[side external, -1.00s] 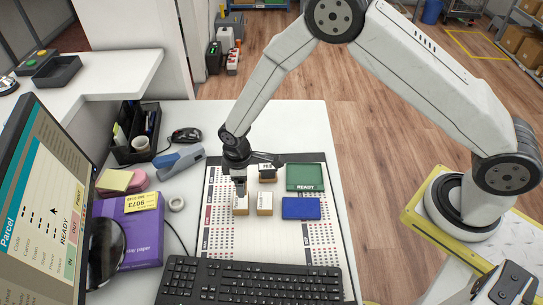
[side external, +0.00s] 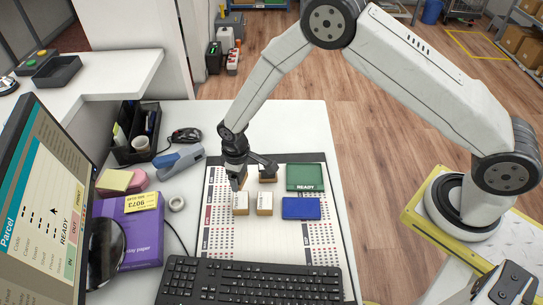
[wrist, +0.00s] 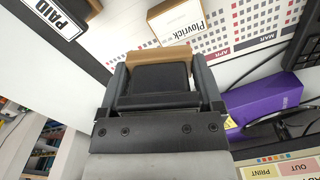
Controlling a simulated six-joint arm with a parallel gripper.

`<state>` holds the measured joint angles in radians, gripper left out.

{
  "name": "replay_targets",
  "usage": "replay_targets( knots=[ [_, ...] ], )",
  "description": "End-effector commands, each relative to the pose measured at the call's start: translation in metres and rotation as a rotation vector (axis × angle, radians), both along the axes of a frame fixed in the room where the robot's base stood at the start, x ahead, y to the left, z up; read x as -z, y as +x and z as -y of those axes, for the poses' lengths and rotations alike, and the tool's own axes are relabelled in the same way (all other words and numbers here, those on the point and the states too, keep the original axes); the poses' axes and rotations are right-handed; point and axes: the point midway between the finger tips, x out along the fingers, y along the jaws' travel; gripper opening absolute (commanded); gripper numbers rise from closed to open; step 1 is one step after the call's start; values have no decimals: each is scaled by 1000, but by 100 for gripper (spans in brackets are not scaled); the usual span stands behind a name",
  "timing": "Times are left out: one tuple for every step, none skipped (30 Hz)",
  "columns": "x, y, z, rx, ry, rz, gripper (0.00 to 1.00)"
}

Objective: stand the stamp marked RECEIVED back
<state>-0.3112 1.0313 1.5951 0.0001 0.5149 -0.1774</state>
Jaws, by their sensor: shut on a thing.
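My gripper (side external: 237,183) is over the upper left part of the printed desk mat, shut on a stamp (wrist: 160,78). In the wrist view the stamp shows a black body and a tan edge between the two fingers; its marking is hidden, so I cannot read whether it says RECEIVED. I cannot tell whether its base touches the mat. Another stamp, marked PAID (wrist: 60,16), shows at the upper left of the wrist view. In the side view a dark-topped stamp (side external: 268,178) stands right of my gripper, partly covered by the wrist.
Two small white-topped boxes (side external: 241,204) (side external: 265,204) stand just in front of my gripper. A green READY case (side external: 305,177) and a blue case (side external: 300,208) lie to the right. The keyboard (side external: 250,280) is at the front; a purple packet (side external: 135,235) and stapler (side external: 180,160) are left.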

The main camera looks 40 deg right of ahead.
Motion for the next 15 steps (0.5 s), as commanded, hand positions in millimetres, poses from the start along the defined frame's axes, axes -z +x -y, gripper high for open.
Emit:
replay_targets(
  knots=[
    [3, 4, 3, 59, 0, -1, 0],
    [3, 6, 4, 96, 0, 0, 0],
    [5, 9, 6, 144, 0, 0, 0],
    [6, 11, 7, 180, 0, 0, 0],
    [7, 13, 8, 217, 0, 0, 0],
    [8, 15, 10, 266, 0, 0, 0],
    [9, 17, 12, 302, 0, -1, 0],
    [10, 19, 13, 338, 0, 0, 0],
    [11, 22, 15, 385, 0, 0, 0],
    [13, 23, 17, 421, 0, -1, 0],
    [14, 25, 18, 456, 0, -1, 0],
    [15, 28, 20, 504, 0, 0, 0],
    [16, 30, 21, 539, 1, 1, 0],
    [17, 32, 23, 574, 0, 0, 0],
    [18, 34, 25, 619, 0, 0, 0]
  ],
)
